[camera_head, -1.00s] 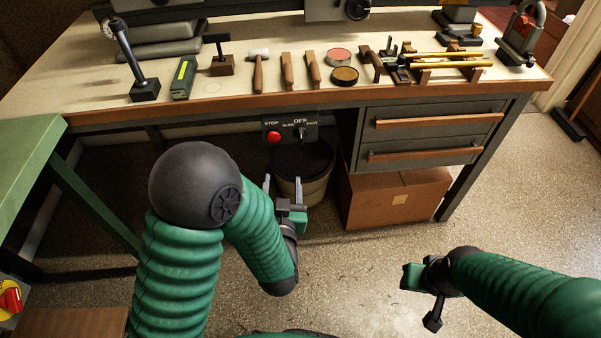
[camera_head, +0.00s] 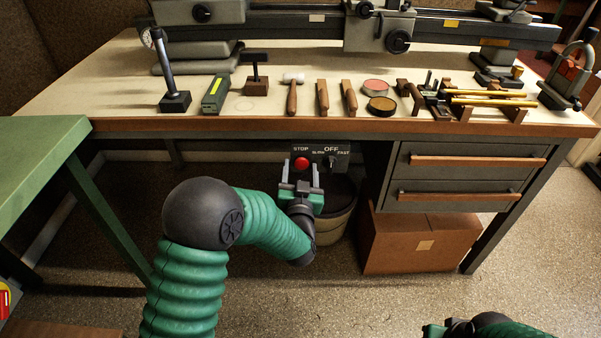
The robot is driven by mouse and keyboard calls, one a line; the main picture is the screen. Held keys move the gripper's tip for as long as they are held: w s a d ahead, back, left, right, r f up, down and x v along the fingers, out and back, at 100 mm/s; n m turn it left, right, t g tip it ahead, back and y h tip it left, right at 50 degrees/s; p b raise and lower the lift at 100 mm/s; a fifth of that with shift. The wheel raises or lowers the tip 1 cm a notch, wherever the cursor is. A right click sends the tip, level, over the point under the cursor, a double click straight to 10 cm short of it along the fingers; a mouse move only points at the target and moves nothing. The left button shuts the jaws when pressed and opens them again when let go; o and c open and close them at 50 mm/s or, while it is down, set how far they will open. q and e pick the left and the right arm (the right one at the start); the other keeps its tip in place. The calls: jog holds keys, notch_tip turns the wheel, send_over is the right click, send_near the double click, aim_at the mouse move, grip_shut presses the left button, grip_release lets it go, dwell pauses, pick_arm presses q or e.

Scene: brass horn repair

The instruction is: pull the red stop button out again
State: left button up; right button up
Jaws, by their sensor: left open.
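The red stop button (camera_head: 302,164) sits on a dark control panel (camera_head: 333,155) under the front edge of the bench, below the word STOP. My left gripper (camera_head: 301,170) is just below and in front of the panel, fingers pointing up toward it. Its two fingers are apart, one on each side of the button as seen from here. I cannot tell whether they touch it or how deep the button sits. My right gripper (camera_head: 440,328) is at the bottom edge, mostly cut off, far from the panel.
A rotary switch (camera_head: 331,162) is right of the button. A bin (camera_head: 335,220) stands under the panel, behind my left gripper. A cardboard box (camera_head: 415,240) and drawers (camera_head: 470,165) are to the right. The bench top (camera_head: 120,75) holds several tools.

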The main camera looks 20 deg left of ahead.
pick_arm(q)
jog(key=shift+w+a, duration=0.1)
jog(key=shift+w, duration=0.15)
jog(key=shift+d+r, duration=0.1)
jog(key=shift+d, duration=0.25)
jog(key=shift+c, duration=0.3)
jog(key=shift+a, duration=0.15)
grip_shut()
dwell(0.5)
